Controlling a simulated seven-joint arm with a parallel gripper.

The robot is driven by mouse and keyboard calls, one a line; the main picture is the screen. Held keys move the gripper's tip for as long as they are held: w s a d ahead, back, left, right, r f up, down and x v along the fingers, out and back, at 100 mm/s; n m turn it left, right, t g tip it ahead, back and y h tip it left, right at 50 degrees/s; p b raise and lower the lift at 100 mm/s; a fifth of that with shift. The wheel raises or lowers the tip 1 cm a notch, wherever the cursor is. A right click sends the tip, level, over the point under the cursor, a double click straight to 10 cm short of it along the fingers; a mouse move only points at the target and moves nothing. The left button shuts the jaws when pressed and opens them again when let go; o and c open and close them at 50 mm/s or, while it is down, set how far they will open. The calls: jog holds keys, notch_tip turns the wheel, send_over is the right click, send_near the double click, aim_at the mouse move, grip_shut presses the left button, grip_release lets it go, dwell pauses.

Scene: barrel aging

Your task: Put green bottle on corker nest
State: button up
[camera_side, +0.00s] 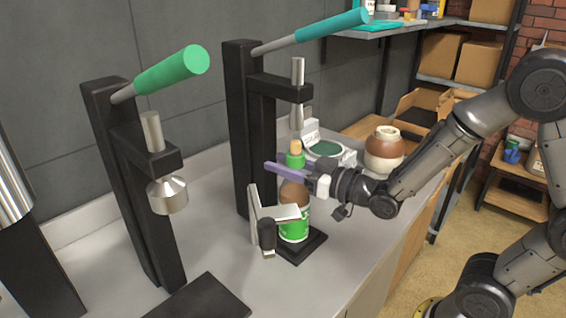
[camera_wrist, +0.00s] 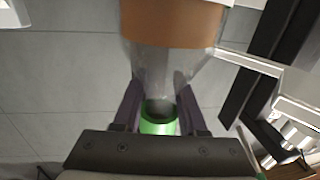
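A green-handled corker (camera_side: 130,170) with its own black base plate (camera_side: 205,300) stands at left. A brown and cream jar (camera_side: 384,152) and a pale device with a green round top (camera_side: 325,149) stand behind. The counter between the corkers is clear.

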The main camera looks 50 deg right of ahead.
jog(key=shift+o, duration=1.4)
jog(key=shift+s+r, duration=0.15)
jog(key=s+d+f+m+g+h, duration=0.1)
jog(key=s+d+g+h, duration=0.15)
jog(key=s, duration=0.45)
jog(key=s+d+f+m+g+h, duration=0.1)
jog(key=s+d+g, duration=0.3)
jog(key=s, duration=0.3)
jog(key=s+a+g, duration=0.3)
jog(key=s+g, duration=0.2)
jog(key=s, duration=0.6)
jog(key=shift+s+r+g+y, duration=0.15)
jog(key=shift+r+g+y, duration=0.05)
jog(key=shift+g+y, duration=0.15)
